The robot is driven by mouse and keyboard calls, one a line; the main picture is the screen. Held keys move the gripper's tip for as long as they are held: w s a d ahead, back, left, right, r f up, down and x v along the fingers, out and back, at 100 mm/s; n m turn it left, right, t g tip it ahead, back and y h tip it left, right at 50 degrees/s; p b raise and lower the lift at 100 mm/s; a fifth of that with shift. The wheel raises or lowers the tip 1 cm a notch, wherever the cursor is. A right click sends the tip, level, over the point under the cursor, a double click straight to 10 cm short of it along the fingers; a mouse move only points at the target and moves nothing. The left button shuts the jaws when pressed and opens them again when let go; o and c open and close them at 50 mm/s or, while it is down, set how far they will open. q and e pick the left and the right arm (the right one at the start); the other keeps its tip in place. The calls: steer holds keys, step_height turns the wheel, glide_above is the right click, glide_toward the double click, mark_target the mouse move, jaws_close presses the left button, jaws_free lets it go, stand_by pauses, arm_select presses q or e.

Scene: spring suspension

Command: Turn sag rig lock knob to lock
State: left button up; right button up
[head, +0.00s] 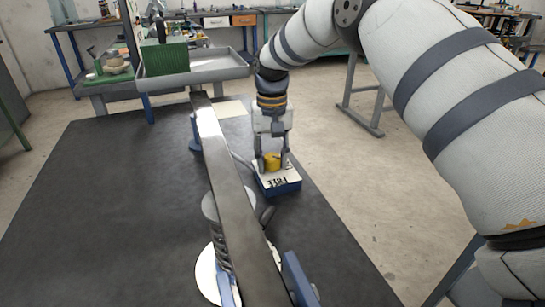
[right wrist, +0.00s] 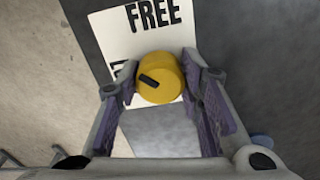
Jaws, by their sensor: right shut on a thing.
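The lock knob (head: 272,160) is yellow and sits on a blue box with a white label plate (head: 283,181). In the right wrist view the knob (right wrist: 161,79) carries a short black mark on its left part. The word FREE stands on the label (right wrist: 153,15) above it; more lettering at the left is mostly hidden. My right gripper (head: 272,163) reaches down from above, with one finger on each side of the knob, shut on it. The right wrist view shows both fingers (right wrist: 158,93) around it. My left gripper is not in view.
A long metal beam (head: 235,190) runs along the dark table (head: 100,200) just left of the box. A coil spring (head: 220,245) stands under it on a pale round plate. A grey tray (head: 205,70) stands beyond the table. The table's left side is clear.

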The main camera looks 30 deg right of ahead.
mark_target(272, 156)
steer(key=n, duration=0.4)
steer(key=shift+n, duration=0.3)
steer(key=n, duration=0.4)
steer(key=shift+d, duration=0.1)
steer(key=shift+n, duration=0.3)
steer(key=o, duration=1.2)
steer(key=shift+c, duration=0.2)
step_height(272, 156, up, 12)
